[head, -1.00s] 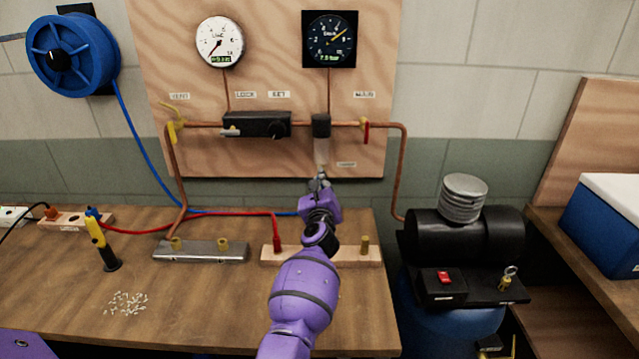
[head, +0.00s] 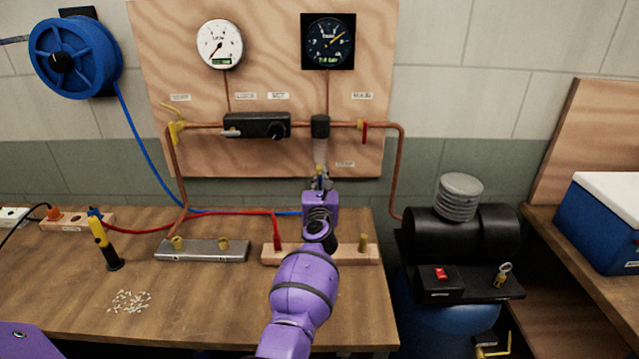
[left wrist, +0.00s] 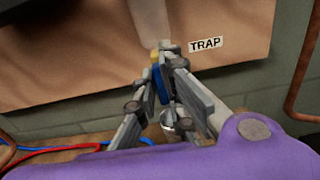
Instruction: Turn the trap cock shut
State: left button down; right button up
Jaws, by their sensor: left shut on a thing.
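The water trap (head: 320,127) hangs from the copper pipe on the plywood panel, with a dark head and a pale bowl below it. Its cock shows under the bowl as a small yellow piece (head: 320,170). In the left wrist view the pale bowl (left wrist: 149,22) is above my fingers, beside the TRAP label (left wrist: 206,43). My left gripper (head: 321,182) is just below the bowl, its fingers (left wrist: 166,72) closed around a small blue part (left wrist: 161,84), seemingly the cock's handle. The fingers hide much of the cock. My right gripper is not in view.
Two gauges (head: 220,44) (head: 328,41) sit above the pipe. A red-handled valve (head: 365,132) is right of the trap, a black regulator block (head: 256,125) left of it. Bench blocks (head: 202,251) (head: 345,255) and hoses lie below. A compressor (head: 461,232) stands right.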

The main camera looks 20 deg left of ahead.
pick_arm(q)
jog(key=shift+d+r, duration=0.15)
jog(key=c, duration=1.9)
grip_release()
jog(key=shift+o, duration=0.2)
jog(key=v, duration=1.2)
